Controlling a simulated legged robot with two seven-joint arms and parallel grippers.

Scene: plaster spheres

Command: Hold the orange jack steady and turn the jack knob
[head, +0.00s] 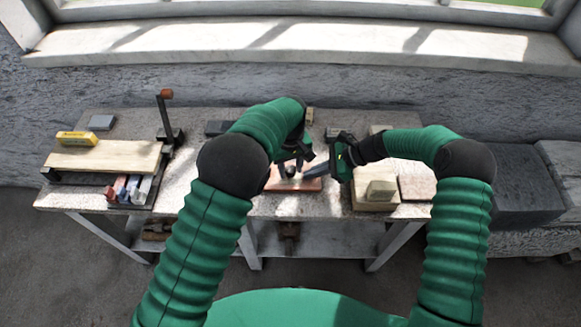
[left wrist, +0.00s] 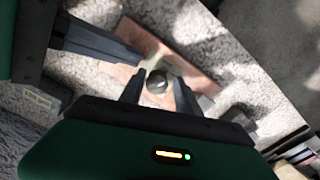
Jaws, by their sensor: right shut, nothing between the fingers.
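The orange jack (head: 308,185) shows in the head view as a flat orange-red plate on the workbench, partly hidden by my grippers. In the left wrist view the plate (left wrist: 120,78) lies under the fingers, with a dark round knob (left wrist: 157,83) on it. My left gripper (head: 290,166) is above the jack; in the left wrist view its fingers (left wrist: 160,77) are spread on either side of the knob, with small gaps visible.
On the workbench (head: 215,180), a wooden board (head: 105,157) with a yellow block (head: 77,138) and a dark upright clamp (head: 165,120) stand left. Pale blocks (head: 378,195) stand close to my right gripper. A wall and window ledge (head: 290,40) are behind.

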